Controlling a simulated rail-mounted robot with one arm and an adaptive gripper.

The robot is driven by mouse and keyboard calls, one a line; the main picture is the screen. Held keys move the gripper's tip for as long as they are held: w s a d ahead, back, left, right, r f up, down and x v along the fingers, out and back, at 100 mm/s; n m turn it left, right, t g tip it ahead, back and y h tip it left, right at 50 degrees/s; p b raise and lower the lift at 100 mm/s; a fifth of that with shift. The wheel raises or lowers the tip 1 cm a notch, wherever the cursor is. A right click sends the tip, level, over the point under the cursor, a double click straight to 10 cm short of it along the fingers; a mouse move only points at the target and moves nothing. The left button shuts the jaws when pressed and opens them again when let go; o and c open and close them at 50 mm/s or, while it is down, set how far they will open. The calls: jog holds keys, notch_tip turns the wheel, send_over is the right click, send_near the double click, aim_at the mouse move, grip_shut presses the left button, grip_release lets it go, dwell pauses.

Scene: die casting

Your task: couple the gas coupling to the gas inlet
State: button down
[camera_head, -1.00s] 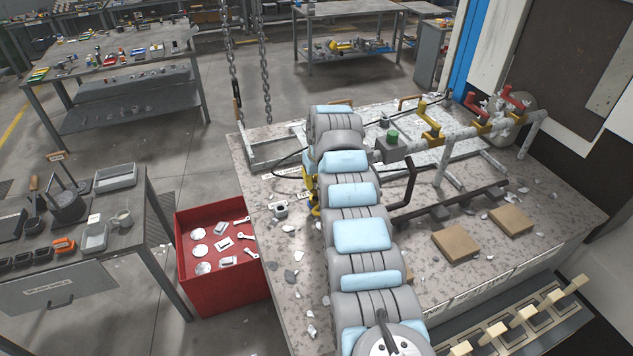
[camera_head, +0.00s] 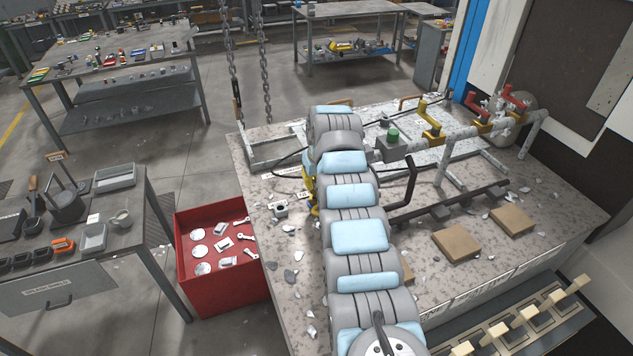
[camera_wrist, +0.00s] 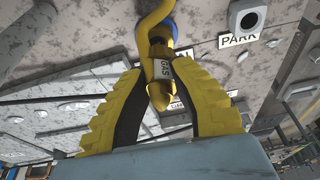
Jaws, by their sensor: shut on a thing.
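My gripper (camera_wrist: 160,80) has its two yellow ribbed fingers shut on the gas coupling (camera_wrist: 159,69), a yellow fitting with a white GAS tag. A yellow hose runs from the coupling toward the top of the wrist view, past a blue ring. In the head view my arm hides the coupling, and only a bit of yellow (camera_head: 311,194) shows at the arm's left side, above the bench. The gas inlet cannot be made out for certain. A pipe with a grey block and green knob (camera_head: 393,136) ends close to the right of my arm.
The stone-topped bench (camera_head: 290,250) carries scattered metal chips. A yellow valve lever (camera_head: 430,122) and red valve handles (camera_head: 514,100) stand on the pipe. A black bent handle (camera_head: 405,185) rises right of my arm. A PARK label (camera_wrist: 240,38) lies near the coupling. A red bin (camera_head: 222,285) stands at left.

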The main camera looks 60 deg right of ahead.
jog(key=shift+f+b, duration=0.55)
jog(key=shift+f, duration=0.75)
jog(key=c, duration=1)
grip_release()
jog(key=shift+o, duration=0.2)
jog(key=shift+r, duration=0.1)
jog(key=v, duration=1.1)
jog(key=shift+r, duration=0.4)
jog(key=shift+s, duration=0.1)
